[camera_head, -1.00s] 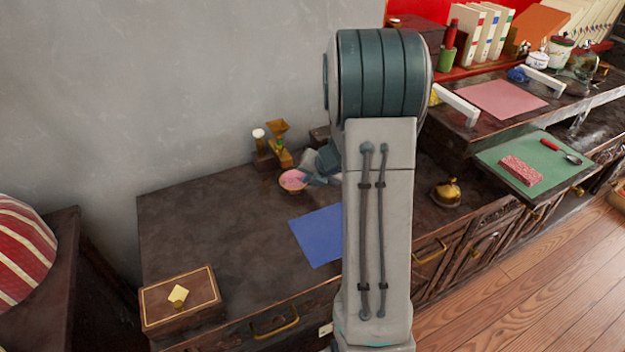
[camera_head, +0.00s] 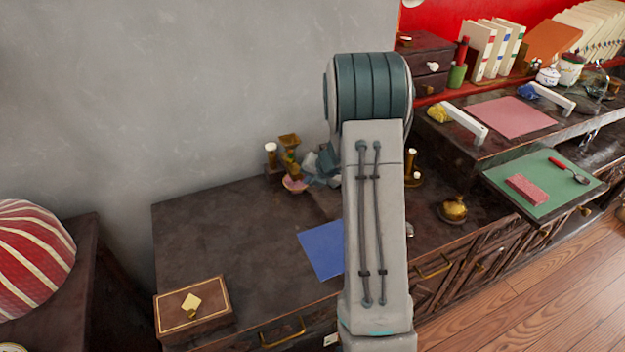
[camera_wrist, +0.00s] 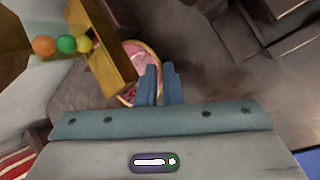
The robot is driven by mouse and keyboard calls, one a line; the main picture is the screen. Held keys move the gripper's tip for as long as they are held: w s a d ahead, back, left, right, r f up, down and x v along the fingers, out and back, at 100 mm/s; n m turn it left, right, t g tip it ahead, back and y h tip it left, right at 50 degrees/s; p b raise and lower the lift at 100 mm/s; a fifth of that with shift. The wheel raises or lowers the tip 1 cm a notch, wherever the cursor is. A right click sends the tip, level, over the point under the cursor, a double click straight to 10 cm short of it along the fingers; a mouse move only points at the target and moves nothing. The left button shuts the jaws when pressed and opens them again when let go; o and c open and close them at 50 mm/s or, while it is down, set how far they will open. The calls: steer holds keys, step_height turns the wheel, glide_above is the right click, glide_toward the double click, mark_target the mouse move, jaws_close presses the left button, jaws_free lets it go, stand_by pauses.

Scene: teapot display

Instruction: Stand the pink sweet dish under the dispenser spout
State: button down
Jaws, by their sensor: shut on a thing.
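The pink sweet dish (camera_head: 294,184) is a shallow round dish with a tan rim. It is at the foot of the gold-brown dispenser (camera_head: 289,141), near the wall. In the wrist view, the dish (camera_wrist: 135,52) is partly covered by the dispenser's long gold body (camera_wrist: 101,45). My gripper (camera_head: 312,174) is right of the dish in the head view. Its blue fingers (camera_wrist: 161,76) are shut on the dish's rim in the wrist view. The spout's exact position over the dish is hard to tell, and I cannot tell whether the dish touches the surface.
Orange, green and yellow balls (camera_wrist: 64,44) are beside the dispenser. A white-topped post (camera_head: 271,158) stands to its left. A blue mat (camera_head: 321,249) and a wooden box (camera_head: 193,306) lie nearer the front. The dark counter (camera_head: 230,225) is clear between them.

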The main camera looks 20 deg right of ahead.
steer(key=shift+f, duration=0.3)
stand_by(0.5)
steer(key=c, duration=1.5)
jaws_free()
steer(key=shift+r, duration=0.1)
